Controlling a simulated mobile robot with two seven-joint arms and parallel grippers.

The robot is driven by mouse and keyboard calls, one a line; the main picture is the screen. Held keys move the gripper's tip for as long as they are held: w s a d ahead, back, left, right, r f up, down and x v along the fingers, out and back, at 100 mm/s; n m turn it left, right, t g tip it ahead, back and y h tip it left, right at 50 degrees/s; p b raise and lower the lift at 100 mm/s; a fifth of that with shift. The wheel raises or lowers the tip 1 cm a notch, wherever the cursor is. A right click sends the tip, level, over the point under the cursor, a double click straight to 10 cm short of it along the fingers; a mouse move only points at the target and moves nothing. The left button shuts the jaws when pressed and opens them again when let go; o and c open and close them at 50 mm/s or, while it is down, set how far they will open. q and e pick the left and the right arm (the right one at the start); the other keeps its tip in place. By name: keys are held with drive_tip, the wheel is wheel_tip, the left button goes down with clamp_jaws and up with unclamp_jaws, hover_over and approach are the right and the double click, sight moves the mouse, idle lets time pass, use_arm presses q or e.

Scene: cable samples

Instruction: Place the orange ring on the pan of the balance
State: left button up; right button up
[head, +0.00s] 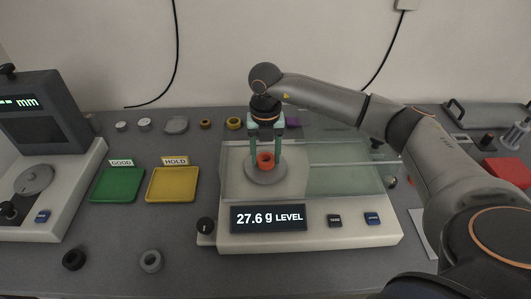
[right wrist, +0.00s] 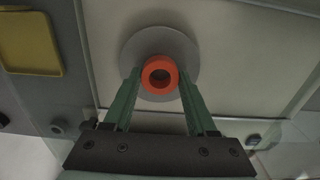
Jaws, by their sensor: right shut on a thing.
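The orange ring (head: 265,165) is on the round grey pan (head: 257,177) of the balance (head: 300,234), near its middle. It appears to rest on the pan, and the display reads 27.6 g LEVEL. My right gripper (head: 265,157) comes down from above with its green fingers on both sides of the ring, shut on it. In the right wrist view the ring (right wrist: 147,80) lies between the fingertips (right wrist: 160,78), with the pan (right wrist: 134,50) behind it. The ring's hole faces the wrist camera. My left gripper is not in view.
Clear glass panels (head: 345,180) stand around the pan. A green GOOD tray (head: 117,185) and a yellow HOLD tray (head: 171,185) lie to the left, both empty. Several small rings lie along the back. A black ring (head: 74,260) and a grey ring (head: 150,270) lie in front.

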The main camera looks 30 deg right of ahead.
drive_tip(key=shift+f, duration=0.15)
drive_tip(key=o, duration=1.3)
wheel_tip(320, 180, up, 12)
drive_tip(key=shift+r+b, duration=0.2)
drive_tip(key=shift+b, duration=0.15)
